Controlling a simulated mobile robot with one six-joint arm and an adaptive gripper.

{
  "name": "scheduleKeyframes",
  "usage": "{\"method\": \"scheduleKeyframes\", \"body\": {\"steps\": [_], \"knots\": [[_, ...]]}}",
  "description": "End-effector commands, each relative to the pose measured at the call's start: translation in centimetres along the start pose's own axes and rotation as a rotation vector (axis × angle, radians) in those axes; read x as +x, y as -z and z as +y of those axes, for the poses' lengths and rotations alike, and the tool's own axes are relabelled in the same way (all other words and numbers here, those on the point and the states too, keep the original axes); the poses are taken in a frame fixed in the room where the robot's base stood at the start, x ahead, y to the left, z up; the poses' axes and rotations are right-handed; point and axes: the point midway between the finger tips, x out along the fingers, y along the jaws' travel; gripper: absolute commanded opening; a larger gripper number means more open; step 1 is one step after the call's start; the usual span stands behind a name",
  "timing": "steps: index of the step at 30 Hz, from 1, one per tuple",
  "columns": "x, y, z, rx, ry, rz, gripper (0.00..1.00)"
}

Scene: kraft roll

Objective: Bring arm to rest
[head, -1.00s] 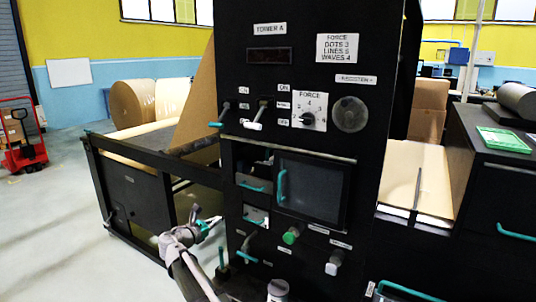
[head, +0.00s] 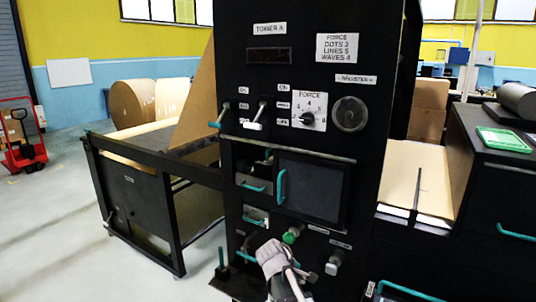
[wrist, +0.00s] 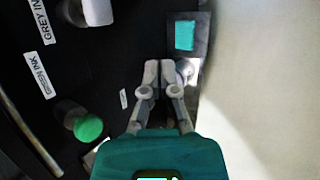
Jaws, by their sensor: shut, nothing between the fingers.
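My gripper (wrist: 159,70) shows in the wrist view with its two grey fingers close together and nothing between them. Beyond the fingertips are the black panel and a small teal piece (wrist: 185,35) on a dark mount. In the head view my arm (head: 277,262) is in front of the lower part of the black Tower A panel (head: 235,60). The fingers cannot be made out there. Whether the fingers touch the panel cannot be told.
A green knob (head: 292,234) and a grey knob (head: 334,263) stick out near my arm. A low black frame (head: 145,200) stands left. Open floor (head: 60,240) lies beyond it.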

Motion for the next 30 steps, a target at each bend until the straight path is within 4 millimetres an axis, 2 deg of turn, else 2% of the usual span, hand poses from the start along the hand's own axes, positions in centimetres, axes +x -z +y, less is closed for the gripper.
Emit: {"method": "scheduleKeyframes", "body": {"steps": [1,3,9,23,30], "knots": [[0.7,-2.1,-1.1,0.083,0.057,0.005,0.0],[1.5,-4.0,-2.3,0.203,0.143,0.015,0.0],[2.5,-8.5,-5.8,0.518,0.368,0.018,0.0],[2.1,-13.1,-10.0,0.907,0.664,-0.018,0.0],[0.1,-13.5,-8.6,0.915,0.67,-0.02,0.0]]}}
